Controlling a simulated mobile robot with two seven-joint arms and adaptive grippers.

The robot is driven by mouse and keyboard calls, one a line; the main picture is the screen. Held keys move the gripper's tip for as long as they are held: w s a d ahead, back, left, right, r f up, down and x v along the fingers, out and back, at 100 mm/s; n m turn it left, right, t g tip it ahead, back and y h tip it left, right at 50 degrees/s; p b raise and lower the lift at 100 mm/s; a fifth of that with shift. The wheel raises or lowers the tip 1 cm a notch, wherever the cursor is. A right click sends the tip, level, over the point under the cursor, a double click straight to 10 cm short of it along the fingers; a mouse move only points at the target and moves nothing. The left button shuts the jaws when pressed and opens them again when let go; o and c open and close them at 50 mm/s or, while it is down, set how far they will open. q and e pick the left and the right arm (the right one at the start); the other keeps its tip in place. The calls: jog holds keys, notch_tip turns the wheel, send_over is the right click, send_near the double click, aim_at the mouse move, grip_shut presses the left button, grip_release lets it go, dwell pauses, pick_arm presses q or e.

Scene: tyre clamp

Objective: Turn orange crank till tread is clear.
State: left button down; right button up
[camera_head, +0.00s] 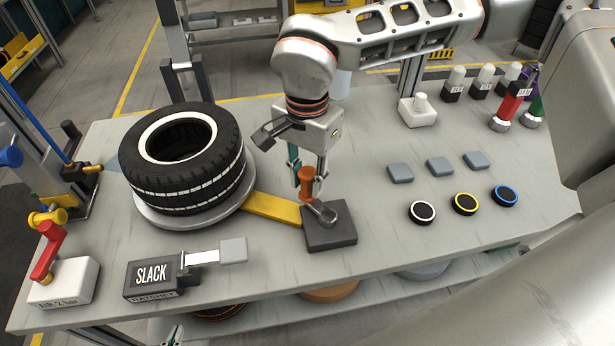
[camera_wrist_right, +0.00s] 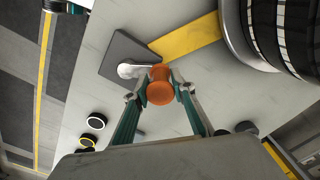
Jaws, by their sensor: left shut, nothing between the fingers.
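The orange crank handle (camera_head: 306,180) stands on a silver crank arm over a dark square block (camera_head: 332,238). My right gripper (camera_head: 308,172) comes from above with its fingers around the handle. In the right wrist view the handle (camera_wrist_right: 160,88) sits between the two fingertips (camera_wrist_right: 159,86), which appear to touch its sides. The black tyre (camera_head: 185,165), with white bands on its side and tread, lies flat on a round grey plate (camera_head: 150,218). A yellow bar (camera_head: 272,208) joins plate and block. Only the tip of my left gripper (camera_head: 172,337) shows at the bottom edge, shut and empty.
A dark box reading "SLACK" (camera_head: 152,277) stands at the front, near a white box with a red lever (camera_head: 65,283). Coloured-ring discs (camera_head: 465,203), grey pads (camera_head: 440,166) and bottles (camera_head: 510,108) stand to the right. The tabletop around the block is mostly clear.

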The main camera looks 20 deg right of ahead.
jog(key=shift+o, duration=0.5)
jog(key=shift+r, duration=0.1)
notch_tip(320, 180, up, 12)
dwell(1.4)
